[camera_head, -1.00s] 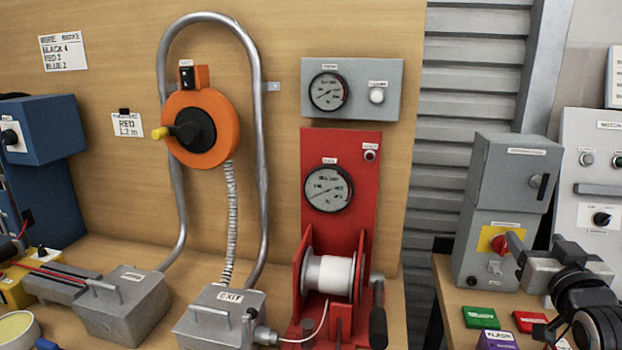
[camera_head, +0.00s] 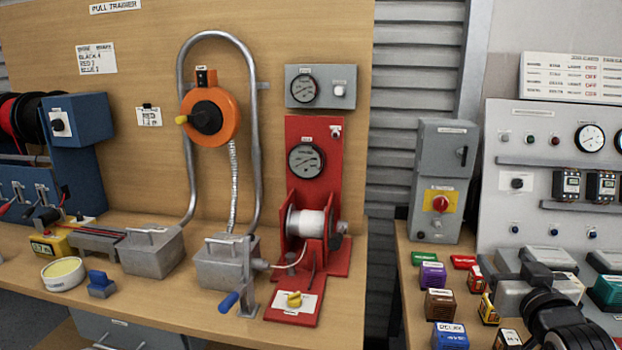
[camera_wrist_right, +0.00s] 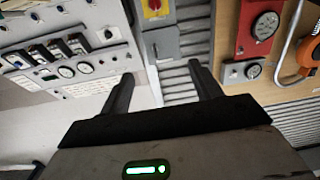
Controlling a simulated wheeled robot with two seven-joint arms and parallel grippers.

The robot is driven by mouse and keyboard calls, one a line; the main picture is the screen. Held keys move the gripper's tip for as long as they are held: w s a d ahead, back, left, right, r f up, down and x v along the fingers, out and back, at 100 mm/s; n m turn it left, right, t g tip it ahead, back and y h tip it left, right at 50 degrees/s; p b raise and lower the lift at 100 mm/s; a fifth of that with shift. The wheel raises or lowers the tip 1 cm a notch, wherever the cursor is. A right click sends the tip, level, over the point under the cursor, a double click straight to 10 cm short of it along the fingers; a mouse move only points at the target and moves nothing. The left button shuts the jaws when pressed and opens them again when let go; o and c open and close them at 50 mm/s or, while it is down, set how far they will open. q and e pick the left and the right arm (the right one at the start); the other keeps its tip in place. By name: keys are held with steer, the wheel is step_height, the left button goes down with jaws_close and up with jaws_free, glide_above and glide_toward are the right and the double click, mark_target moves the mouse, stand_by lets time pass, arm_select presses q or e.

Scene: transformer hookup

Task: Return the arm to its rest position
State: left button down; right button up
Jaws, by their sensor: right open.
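My right gripper (camera_head: 507,270) is at the lower right of the head view, over the right-hand table in front of the grey control panel. It holds nothing. In the right wrist view its two dark fingers (camera_wrist_right: 163,88) stand wide apart with only background between them. That view is tilted upside down and shows the panel, the grey switch box and the red winch board beyond the fingers. My dark right wrist (camera_head: 565,318) hides part of the table. My left gripper is not in view.
Several small coloured boxes (camera_head: 432,274) stand on the right table beside my right gripper. A grey switch box (camera_head: 441,180) with a red knob stands behind them. The left bench holds a red winch (camera_head: 314,180), an orange reel (camera_head: 222,132) and grey conduit boxes (camera_head: 150,252). A gap separates the tables.

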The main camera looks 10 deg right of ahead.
steer(key=s+a+f+n+g+y, duration=0.2)
steer(key=a+f, duration=0.4)
steer(key=f, duration=0.4)
steer(key=s+a+f+n+g+y, duration=0.3)
steer(key=s+a+f+g+y, duration=0.1)
steer(key=s+a+f, duration=1.3)
steer(key=shift+s+a+f+y, duration=0.3)
steer(key=shift+a+f+y, duration=0.4)
steer(key=shift+a+f, duration=0.25)
